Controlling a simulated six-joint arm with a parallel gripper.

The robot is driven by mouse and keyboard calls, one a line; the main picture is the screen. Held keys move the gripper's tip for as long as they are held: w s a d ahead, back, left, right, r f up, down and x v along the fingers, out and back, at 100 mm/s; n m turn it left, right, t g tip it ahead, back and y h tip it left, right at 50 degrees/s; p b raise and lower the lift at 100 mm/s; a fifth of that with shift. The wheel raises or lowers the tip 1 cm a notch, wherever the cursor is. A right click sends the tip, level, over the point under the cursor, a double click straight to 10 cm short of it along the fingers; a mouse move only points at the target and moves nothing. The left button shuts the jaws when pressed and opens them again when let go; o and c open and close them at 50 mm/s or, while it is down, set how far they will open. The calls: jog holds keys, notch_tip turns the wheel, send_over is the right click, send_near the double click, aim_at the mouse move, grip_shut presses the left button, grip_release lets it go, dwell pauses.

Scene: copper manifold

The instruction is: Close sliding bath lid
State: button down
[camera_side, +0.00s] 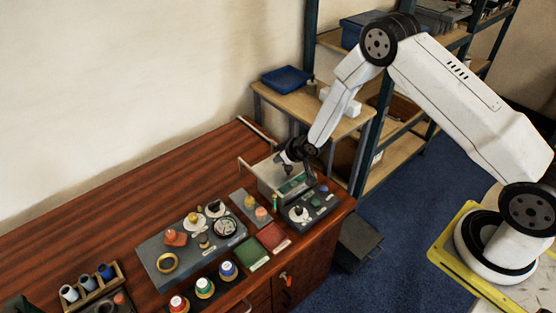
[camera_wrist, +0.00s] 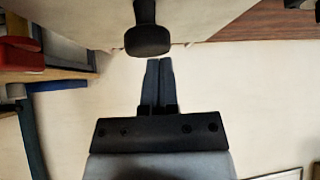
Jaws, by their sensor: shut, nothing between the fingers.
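The bath (camera_side: 264,181) is a grey box near the right end of the wooden bench in the side view, with a pale rail frame around its back. A greenish surface shows in its right part. A pale panel, which looks like the lid, seems to lie over its left part; its exact edge is unclear. My gripper (camera_side: 287,168) is low over the bath. In the wrist view my gripper (camera_wrist: 159,62) has its two dark fingers together and empty. A dark rounded knob (camera_wrist: 147,40) hangs just beyond the fingertips; I cannot tell whether they touch.
A grey panel (camera_side: 158,251) with knobs and a gauge lies left of the bath. Green (camera_side: 249,254) and red (camera_side: 272,237) pads and several small jars stand along the front. Shelving (camera_side: 322,105) rises behind. The bench's back left is clear.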

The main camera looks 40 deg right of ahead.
aim_at(289, 172)
jog(key=shift+s+d+f, duration=0.15)
jog(key=shift+s, duration=0.85)
jog(key=shift+s, duration=2.15)
jog(key=shift+s+f, duration=0.1)
jog(key=shift+f, duration=0.05)
jog(key=shift+w, duration=0.2)
